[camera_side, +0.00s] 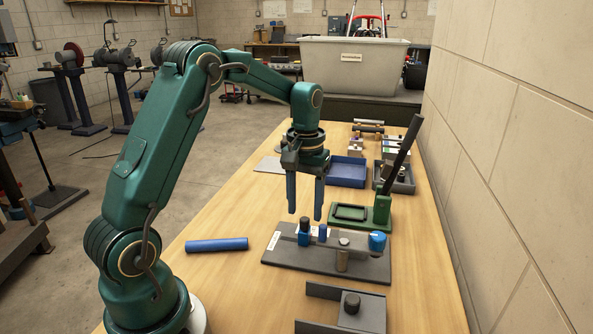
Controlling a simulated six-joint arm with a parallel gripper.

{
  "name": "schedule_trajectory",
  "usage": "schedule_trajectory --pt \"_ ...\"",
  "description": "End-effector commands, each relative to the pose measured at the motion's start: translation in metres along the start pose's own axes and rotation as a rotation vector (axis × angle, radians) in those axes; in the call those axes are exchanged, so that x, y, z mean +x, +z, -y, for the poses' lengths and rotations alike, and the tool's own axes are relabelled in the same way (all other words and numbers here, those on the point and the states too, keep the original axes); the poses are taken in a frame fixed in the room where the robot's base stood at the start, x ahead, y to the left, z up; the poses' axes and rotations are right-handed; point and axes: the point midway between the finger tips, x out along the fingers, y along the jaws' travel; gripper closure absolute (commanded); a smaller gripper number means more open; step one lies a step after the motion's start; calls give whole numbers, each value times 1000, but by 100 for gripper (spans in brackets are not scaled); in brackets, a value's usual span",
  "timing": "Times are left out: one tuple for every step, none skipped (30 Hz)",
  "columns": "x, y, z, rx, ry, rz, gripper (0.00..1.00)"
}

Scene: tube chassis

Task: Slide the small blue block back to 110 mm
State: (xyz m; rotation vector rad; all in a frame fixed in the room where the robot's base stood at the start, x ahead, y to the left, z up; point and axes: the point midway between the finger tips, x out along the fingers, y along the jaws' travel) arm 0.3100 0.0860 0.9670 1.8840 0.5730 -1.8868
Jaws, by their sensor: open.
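A grey fixture plate (290,257) lies on the wooden table and carries a long rail. A small blue block (304,239) with a dark knob on top sits toward the left part of the rail. A larger blue round knob (377,242) is at the rail's right end. Any scale marking is too small to read. My gripper (305,214) points down with its two blue fingers apart and empty. Its tips appear just above the block's knob; I cannot tell the exact gap.
A blue tube (217,245) lies left of the fixture. A green stand with a dark upright lever (382,205) is behind it. A grey bracket (325,292) is in front. A blue tray (346,172) lies farther back. A block wall (510,150) borders the table's right side.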

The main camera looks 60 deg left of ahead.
Motion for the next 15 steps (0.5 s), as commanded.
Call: schedule_trajectory --pt "7 1 0 1 -1 4 44" --pt "11 1 0 1 -1 4 44" --pt "15 1 0 1 -1 4 44" --pt "18 0 0 1 -1 3 44" --pt "20 0 0 1 0 2 44" --pt "23 0 0 1 0 2 44" --pt "24 0 0 1 0 1 44" --pt "25 0 0 1 0 0 44" --pt "26 0 0 1 0 0 44" --pt "26 0 0 1 0 -1 44" --pt "26 0 0 1 0 -1 44" --pt "26 0 0 1 0 -1 44" --pt "26 0 0 1 0 -1 44" --pt "26 0 0 1 0 -1 44" --pt "26 0 0 1 0 -1 44"
